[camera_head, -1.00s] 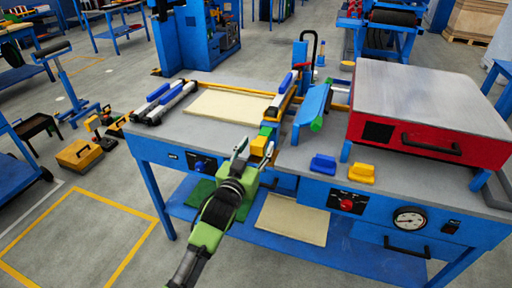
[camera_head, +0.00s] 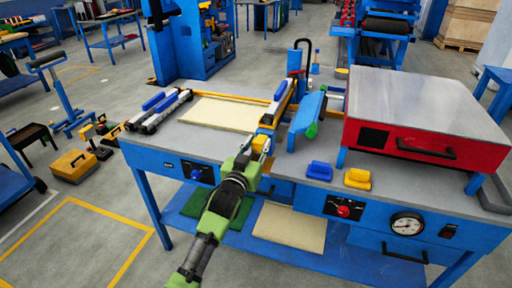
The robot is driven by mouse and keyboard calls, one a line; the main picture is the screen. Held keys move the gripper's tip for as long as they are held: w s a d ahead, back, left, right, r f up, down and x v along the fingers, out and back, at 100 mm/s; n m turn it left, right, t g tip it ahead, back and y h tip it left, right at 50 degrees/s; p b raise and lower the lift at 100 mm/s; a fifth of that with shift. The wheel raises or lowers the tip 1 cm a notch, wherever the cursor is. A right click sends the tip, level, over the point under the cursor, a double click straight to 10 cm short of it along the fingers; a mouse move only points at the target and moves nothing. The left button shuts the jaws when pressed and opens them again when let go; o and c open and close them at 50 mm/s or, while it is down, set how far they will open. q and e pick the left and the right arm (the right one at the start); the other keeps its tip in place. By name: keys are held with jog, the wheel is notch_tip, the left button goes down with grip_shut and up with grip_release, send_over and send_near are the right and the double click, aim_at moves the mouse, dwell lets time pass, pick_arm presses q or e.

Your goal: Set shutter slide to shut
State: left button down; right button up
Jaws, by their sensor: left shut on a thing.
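My left gripper (camera_head: 255,150) reaches in from the bottom and is shut on a small yellow block (camera_head: 261,143) at the front edge of the workbench. The block is at the near end of a long yellow and blue rail (camera_head: 282,100) that runs back across the bench. It seems to be the handle of the shutter slide, but no label can be read. The fingers hide part of the block. My right gripper is not in view.
A red box with a grey top (camera_head: 430,100) stands on the right of the bench. A blue block (camera_head: 319,171) and a yellow block (camera_head: 357,178) sit near the front edge. A pale panel (camera_head: 222,112) lies left of the rail.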

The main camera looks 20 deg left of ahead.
pick_arm(q)
jog(key=c, duration=1.7)
grip_release()
jog(key=shift+r, duration=0.2)
jog(key=shift+o, duration=0.9)
jog(key=shift+w+f, duration=0.2)
jog(key=shift+w, duration=0.05)
jog(key=s, duration=1.2)
jog(key=shift+a, duration=0.2)
